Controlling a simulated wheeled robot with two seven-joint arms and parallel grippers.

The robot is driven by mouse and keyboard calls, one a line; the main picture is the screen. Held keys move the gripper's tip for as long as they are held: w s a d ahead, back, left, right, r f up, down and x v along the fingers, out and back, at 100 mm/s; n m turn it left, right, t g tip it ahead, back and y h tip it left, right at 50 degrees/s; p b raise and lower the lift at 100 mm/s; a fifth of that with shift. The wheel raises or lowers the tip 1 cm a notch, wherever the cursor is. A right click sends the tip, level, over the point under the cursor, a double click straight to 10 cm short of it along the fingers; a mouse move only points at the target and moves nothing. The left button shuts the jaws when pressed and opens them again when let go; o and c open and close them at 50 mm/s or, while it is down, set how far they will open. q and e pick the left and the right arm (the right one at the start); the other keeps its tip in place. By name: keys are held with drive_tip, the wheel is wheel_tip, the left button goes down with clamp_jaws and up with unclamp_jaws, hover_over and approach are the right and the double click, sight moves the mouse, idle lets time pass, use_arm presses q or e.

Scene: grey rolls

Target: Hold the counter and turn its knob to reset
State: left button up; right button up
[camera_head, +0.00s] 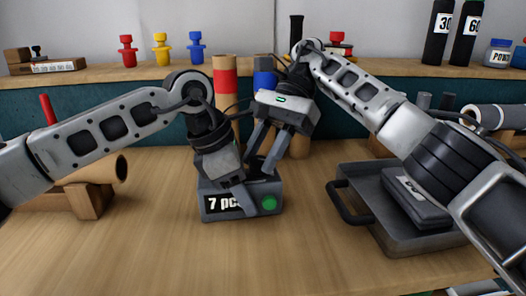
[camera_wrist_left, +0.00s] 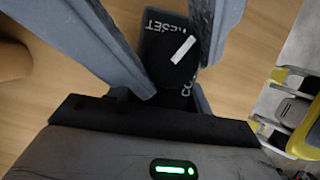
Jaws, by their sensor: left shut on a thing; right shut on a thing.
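The counter (camera_head: 228,204) is a grey box standing on the table in the middle of the head view. Its dark front shows "7 pc", partly covered, and a green button (camera_head: 269,203). My left gripper (camera_head: 246,195) comes from the left and is shut on the counter, one finger crossing its front. My right gripper (camera_head: 256,172) comes from above and is shut on the knob, which the grippers hide in the head view. In the left wrist view the dark knob (camera_wrist_left: 169,52) has a white pointer (camera_wrist_left: 182,50), beside a partly covered "RESET" label. Grey fingers flank it.
A grey tray (camera_head: 345,177) with dark items stands at the right. A wooden stand with a brown roll (camera_head: 106,169) is at the left. Several coloured rolls, one red (camera_head: 225,85), stand behind the counter, and a shelf (camera_head: 105,74) runs along the back. The front table is clear.

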drive_tip(key=o, duration=1)
